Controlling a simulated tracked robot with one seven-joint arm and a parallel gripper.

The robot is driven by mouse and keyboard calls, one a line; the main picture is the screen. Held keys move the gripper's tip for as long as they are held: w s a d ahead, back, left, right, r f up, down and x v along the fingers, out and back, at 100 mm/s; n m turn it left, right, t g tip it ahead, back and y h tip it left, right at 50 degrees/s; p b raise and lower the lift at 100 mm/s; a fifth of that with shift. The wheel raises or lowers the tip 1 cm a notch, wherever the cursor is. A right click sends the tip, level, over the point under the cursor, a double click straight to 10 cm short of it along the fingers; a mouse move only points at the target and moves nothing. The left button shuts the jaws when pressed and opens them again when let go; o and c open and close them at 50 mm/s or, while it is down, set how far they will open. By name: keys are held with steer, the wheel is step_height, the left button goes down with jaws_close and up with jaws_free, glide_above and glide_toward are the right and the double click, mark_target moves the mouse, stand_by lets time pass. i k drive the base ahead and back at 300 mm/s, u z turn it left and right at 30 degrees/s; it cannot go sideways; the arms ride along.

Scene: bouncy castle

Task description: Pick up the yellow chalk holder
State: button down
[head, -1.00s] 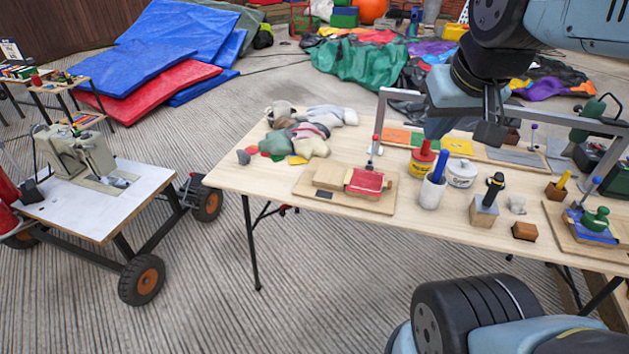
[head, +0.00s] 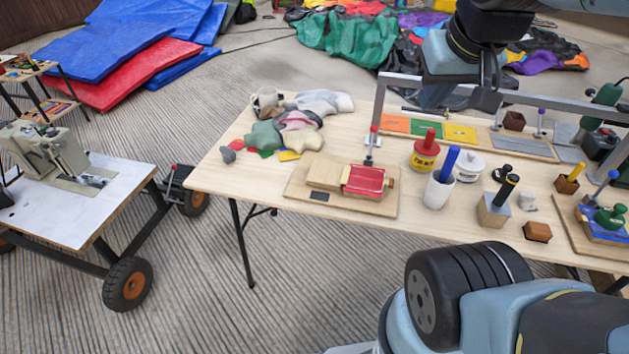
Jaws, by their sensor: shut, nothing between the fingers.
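A yellow stick (head: 575,172), likely the yellow chalk holder, stands tilted in a small brown wooden block (head: 566,185) on the right part of the wooden table (head: 300,213). Its lower end is hidden in the block. My gripper (head: 487,100), dark and partly hidden by my wrist, is shut and empty. It appears over the back of the table, up and left of the yellow stick in the picture, apart from it.
A grey metal frame (head: 560,112) spans the table's back. A white cup (head: 437,190) with a blue stick, a red-and-yellow tin (head: 424,153) and a grey block (head: 492,211) with a black handle stand left of the stick. A green-handled tool (head: 610,218) stands at right.

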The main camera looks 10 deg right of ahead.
mark_target(577, 170)
steer(key=u, duration=1.45)
steer(key=i, duration=0.1)
steer(key=z, duration=3.05)
steer(key=k, duration=0.75)
steer(key=z, duration=0.25)
steer(key=i, duration=0.75)
steer(key=u, duration=0.15)
